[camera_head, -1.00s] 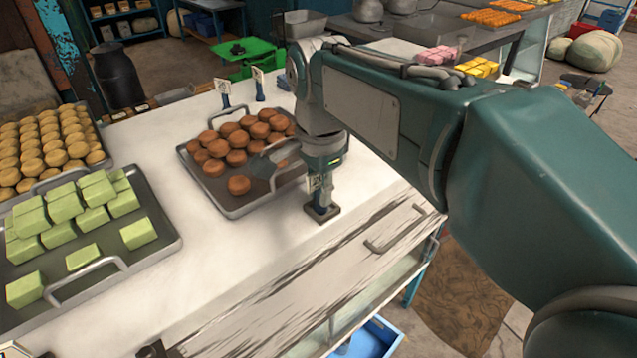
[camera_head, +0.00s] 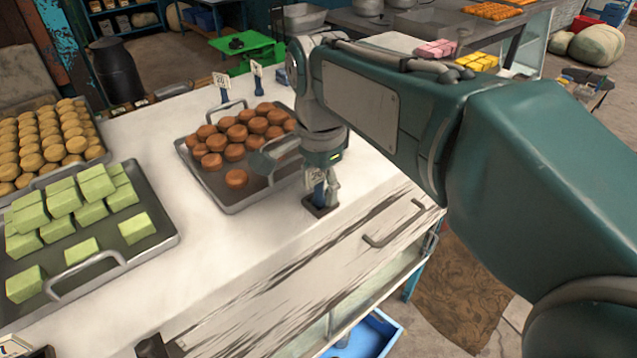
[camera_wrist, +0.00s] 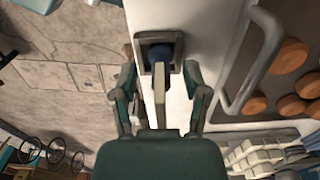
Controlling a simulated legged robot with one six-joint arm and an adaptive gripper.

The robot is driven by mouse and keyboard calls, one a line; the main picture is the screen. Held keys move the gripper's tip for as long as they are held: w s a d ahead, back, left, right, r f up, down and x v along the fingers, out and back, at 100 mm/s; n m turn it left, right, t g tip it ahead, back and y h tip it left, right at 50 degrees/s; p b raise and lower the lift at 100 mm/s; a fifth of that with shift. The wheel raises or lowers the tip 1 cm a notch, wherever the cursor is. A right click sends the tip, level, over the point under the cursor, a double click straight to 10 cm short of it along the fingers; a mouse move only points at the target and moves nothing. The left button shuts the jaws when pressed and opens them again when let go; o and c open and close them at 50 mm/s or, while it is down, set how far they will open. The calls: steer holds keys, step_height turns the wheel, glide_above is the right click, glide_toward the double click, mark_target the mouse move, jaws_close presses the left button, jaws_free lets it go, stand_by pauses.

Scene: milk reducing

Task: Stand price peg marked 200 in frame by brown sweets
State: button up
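The price peg (camera_head: 318,191) has a blue body and a white card on top; part of a number starting with "20" shows, the rest is unclear. It stands about upright in the small dark square frame (camera_head: 320,209) at the counter's front edge, beside the tray of brown sweets (camera_head: 237,178). In the wrist view its blue base (camera_wrist: 161,52) sits inside the frame's rim (camera_wrist: 141,62), with the card edge-on. My gripper (camera_head: 322,182) is low over the peg. In the wrist view its fingers (camera_wrist: 160,78) are apart on both sides of the peg, with gaps.
Two other pegs with cards (camera_head: 222,90) (camera_head: 257,80) stand behind the brown sweets. A tray of green blocks (camera_head: 155,240) and a tray of round yellowish sweets (camera_head: 100,157) are at left. A tray handle (camera_wrist: 243,98) lies close to the right finger. White counter is clear between the trays.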

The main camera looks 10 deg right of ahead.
step_height(320, 180, up, 12)
steer(key=shift+f, duration=0.15)
steer(key=s+d+f+n+t, duration=0.2)
steer(key=s+d+f+n, duration=0.3)
steer(key=f, duration=0.3)
steer(key=s+d+f+n+t, duration=0.3)
steer(key=s+d+f+n, duration=0.2)
steer(key=s+f+n, duration=0.1)
step_height(320, 180, down, 3)
steer(key=shift+s+d+r+t, duration=0.1)
steer(key=shift+s+d+t, duration=0.25)
steer(key=shift+s, duration=0.4)
